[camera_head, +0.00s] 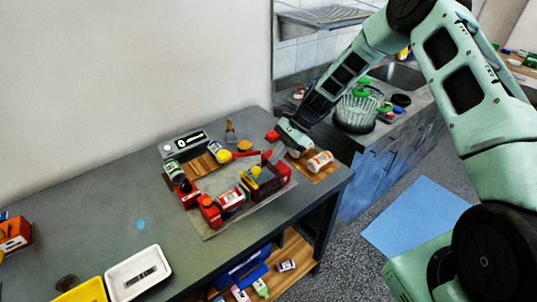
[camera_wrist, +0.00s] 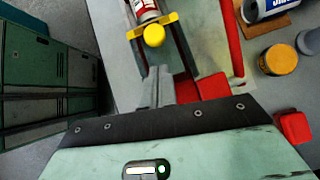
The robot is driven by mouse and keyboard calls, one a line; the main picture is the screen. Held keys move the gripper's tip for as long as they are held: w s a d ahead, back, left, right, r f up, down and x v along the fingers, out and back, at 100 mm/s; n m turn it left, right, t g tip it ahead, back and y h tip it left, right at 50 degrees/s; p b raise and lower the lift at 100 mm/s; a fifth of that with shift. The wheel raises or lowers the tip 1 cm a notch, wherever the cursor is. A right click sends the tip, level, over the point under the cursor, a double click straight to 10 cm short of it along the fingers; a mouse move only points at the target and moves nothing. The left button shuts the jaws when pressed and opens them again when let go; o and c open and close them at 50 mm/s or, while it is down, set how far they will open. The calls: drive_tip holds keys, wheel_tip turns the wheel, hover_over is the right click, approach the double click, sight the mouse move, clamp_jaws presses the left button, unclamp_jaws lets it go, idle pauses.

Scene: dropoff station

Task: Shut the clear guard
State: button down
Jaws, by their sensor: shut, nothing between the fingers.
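A station with red blocks (camera_head: 262,184) stands on a pale board on the grey table. A red bar (camera_head: 247,154) runs along its far side; it also shows as a long red strip (camera_wrist: 234,45) in the wrist view. It may be the edge of the clear guard; the clear panel itself is hard to make out, so I cannot tell its angle. My gripper (camera_head: 277,154) is at the station's right end, beside the red parts. In the wrist view my gripper (camera_wrist: 160,85) has its grey fingers together and empty, near a red block (camera_wrist: 212,87). I cannot tell whether they touch anything.
A yellow knob (camera_wrist: 154,35) on a yellow bracket sits just beyond my fingers, with a red-and-white can (camera_wrist: 145,10) behind. A white tray (camera_head: 139,272) lies front left. The table's left middle is clear.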

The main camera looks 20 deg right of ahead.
sight(268, 171)
drive_tip(key=shift+s+a+f+p, duration=0.15)
drive_tip(key=shift+a+p, duration=0.1)
drive_tip(key=shift+a, duration=0.45)
drive_tip(key=shift+s+a+p, duration=0.1)
drive_tip(key=shift+a+p, duration=0.1)
drive_tip(key=shift+a, duration=0.5)
drive_tip(key=shift+a, duration=0.1)
drive_tip(key=s+a+b, duration=0.1)
drive_tip(key=s+a, duration=0.2)
drive_tip(key=a, duration=0.8)
drive_tip(key=shift+s, duration=0.4)
drive_tip(key=shift+a, duration=0.15)
